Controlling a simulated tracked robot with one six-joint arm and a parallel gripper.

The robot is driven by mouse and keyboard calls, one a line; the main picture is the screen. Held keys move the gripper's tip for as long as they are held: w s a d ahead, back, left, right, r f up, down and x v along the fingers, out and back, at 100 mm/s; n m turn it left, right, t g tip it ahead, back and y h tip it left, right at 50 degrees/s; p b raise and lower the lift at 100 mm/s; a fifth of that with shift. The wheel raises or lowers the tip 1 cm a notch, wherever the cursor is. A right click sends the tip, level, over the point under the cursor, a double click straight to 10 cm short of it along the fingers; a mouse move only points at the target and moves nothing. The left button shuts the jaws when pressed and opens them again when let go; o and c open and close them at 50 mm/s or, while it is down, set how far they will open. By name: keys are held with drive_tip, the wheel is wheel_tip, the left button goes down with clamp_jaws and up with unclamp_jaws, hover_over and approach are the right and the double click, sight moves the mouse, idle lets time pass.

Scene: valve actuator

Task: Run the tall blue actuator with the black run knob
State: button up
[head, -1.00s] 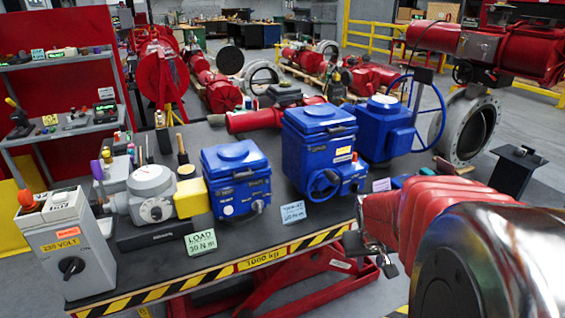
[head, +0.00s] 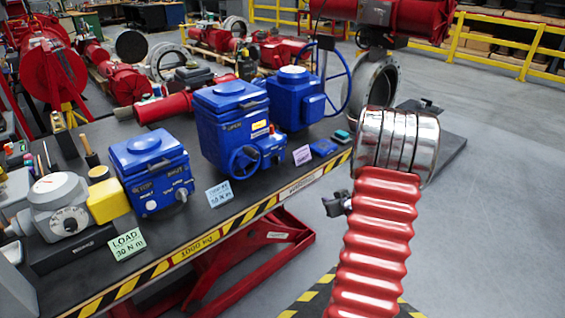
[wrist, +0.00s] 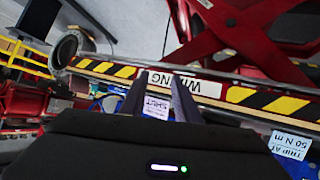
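The tall blue actuator (head: 218,112) stands mid-table in the head view, with a blue handwheel (head: 245,162) on its front. Small dark knobs (head: 278,156) show on its right side; I cannot tell which is the black run knob. A card reading TRIP AT 50 N m lies before it and also shows in the wrist view (wrist: 290,145). My gripper (head: 337,203) is right of the table's front edge, apart from the actuator. In the wrist view my gripper's two dark fingers (wrist: 157,88) are apart with nothing held, pointing toward the striped table edge.
A smaller blue actuator (head: 152,172) and a grey gearbox (head: 62,208) stand to the left. Another blue actuator (head: 292,98) with a large handwheel is behind right. The striped table edge (head: 192,245) runs along the front, above a red lift frame. Floor at right is open.

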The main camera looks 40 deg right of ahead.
sight(279, 159)
drive_tip(key=w+a+r+n+t+y, duration=0.3)
drive_tip(key=w+a+r+t+y, duration=0.2)
drive_tip(key=r+t, duration=0.3)
drive_tip(key=shift+w+a+r+n+y, duration=0.15)
drive_tip(key=shift+a+r+n+y, duration=0.25)
drive_tip(key=shift+a+r, duration=0.25)
drive_tip(key=shift+w, duration=0.1)
drive_tip(key=w, duration=1.3)
drive_tip(key=shift+w+a+f, duration=0.1)
drive_tip(key=shift+w+a, duration=0.1)
drive_tip(key=shift+w, duration=0.15)
drive_tip(key=shift+c, duration=0.6)
clamp_jaws()
drive_tip(key=shift+a, duration=0.1)
